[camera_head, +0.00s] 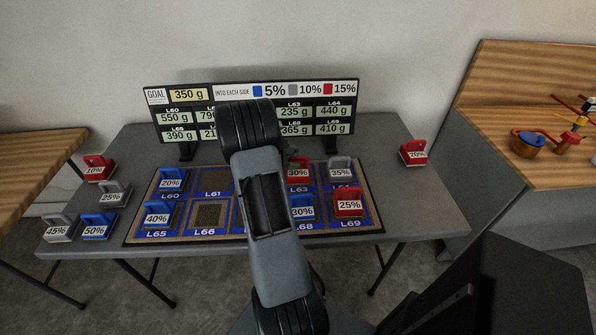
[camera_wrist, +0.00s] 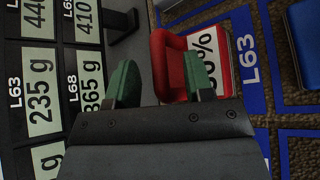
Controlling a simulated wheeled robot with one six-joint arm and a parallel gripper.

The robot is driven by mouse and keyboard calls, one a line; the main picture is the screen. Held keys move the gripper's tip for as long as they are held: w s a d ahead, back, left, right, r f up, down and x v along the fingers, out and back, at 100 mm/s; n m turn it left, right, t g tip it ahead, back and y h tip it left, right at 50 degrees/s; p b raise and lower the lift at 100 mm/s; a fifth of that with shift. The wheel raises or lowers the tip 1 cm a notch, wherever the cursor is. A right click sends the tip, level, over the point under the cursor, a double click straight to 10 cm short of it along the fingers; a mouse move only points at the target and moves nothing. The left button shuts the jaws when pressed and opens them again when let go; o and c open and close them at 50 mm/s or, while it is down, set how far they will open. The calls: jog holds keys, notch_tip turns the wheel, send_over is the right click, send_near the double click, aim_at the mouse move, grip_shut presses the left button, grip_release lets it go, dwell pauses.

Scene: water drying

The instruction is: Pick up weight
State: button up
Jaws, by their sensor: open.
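A red weight labelled 30% (camera_head: 299,173) stands on the L63 pad of the table mat, partly hidden behind my arm in the head view. In the wrist view its red handle (camera_wrist: 158,63) and white label (camera_wrist: 207,50) show just beyond the fingertips. My gripper (camera_wrist: 161,83) is open, with its two green fingertips apart. The handle shows between the fingertips in the picture, and I cannot tell whether they are around it or short of it. The gripper is mostly hidden by my arm in the head view.
Other weights stand on the mat, including a grey 35% (camera_head: 341,171), a blue 30% (camera_head: 302,208) and a red 25% (camera_head: 349,204). The display board (camera_head: 330,113) rises close behind. More weights stand at the left, and a red 20% (camera_head: 413,153) at the right.

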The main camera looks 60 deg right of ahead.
jog(key=shift+s+d+f, duration=0.3)
jog(key=shift+d, duration=0.1)
grip_shut()
jog(key=shift+r, duration=0.1)
dwell(1.2)
